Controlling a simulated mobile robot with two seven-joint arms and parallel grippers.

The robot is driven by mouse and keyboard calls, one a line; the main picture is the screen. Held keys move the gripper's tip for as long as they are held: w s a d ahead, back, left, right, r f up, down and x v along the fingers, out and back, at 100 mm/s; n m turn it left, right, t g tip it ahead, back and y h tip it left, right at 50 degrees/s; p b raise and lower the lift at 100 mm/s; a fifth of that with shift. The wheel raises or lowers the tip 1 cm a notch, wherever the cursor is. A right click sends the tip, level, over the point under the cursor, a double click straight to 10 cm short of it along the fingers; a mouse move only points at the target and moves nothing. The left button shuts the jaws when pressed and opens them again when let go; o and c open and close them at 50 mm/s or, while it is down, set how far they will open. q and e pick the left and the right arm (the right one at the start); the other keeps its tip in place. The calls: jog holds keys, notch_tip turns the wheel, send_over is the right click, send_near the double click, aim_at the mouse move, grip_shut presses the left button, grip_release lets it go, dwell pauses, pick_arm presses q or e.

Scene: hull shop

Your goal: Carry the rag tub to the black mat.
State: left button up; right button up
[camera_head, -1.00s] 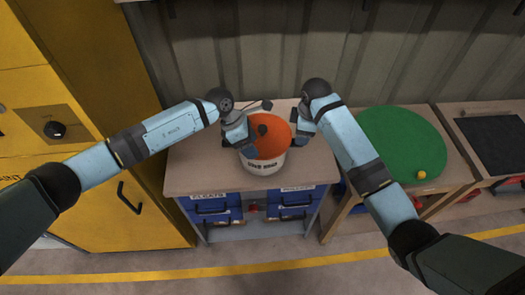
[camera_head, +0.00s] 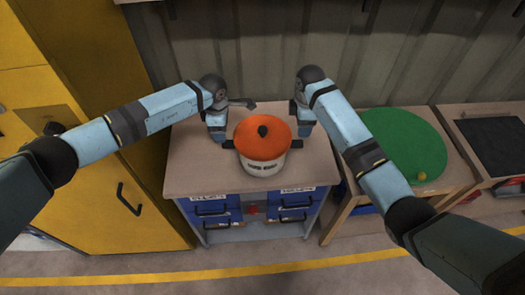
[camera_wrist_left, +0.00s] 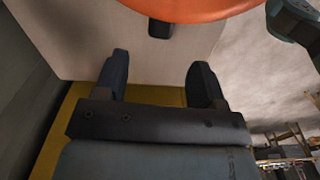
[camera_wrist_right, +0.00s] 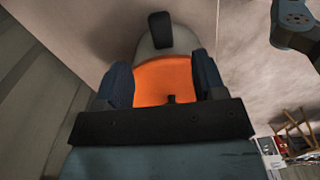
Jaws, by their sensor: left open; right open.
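The tub (camera_head: 262,163) stands upright on the wooden bench, with a white body, an orange lid with a dark knob, and a dark handle on each side. Its lettering is too small to read. My left gripper (camera_head: 217,135) is open and empty, just left of the left handle; the left wrist view shows that handle (camera_wrist_left: 160,28) ahead of the fingers, apart from them. My right gripper (camera_head: 304,127) is open beside the right handle; the right wrist view shows that handle (camera_wrist_right: 160,30) beyond the fingertips. The black mat (camera_head: 497,142) lies on the far-right table.
A green round mat (camera_head: 405,145) with a small yellow-orange ball (camera_head: 421,176) lies on the table between the bench (camera_head: 190,175) and the black mat's table. A yellow cabinet (camera_head: 120,120) stands at left. A dark tool lies behind the tub. Blue drawers (camera_head: 212,207) sit under the bench.

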aim_at(224, 147)
pick_arm(q)
notch_tip(224, 147, down, 10)
jog(key=shift+r, duration=0.1)
pick_arm(e)
notch_tip(224, 147, down, 10)
jog(key=shift+r, duration=0.1)
pick_arm(q)
grip_shut()
pick_arm(e)
grip_shut()
jog(key=shift+r, duration=0.1)
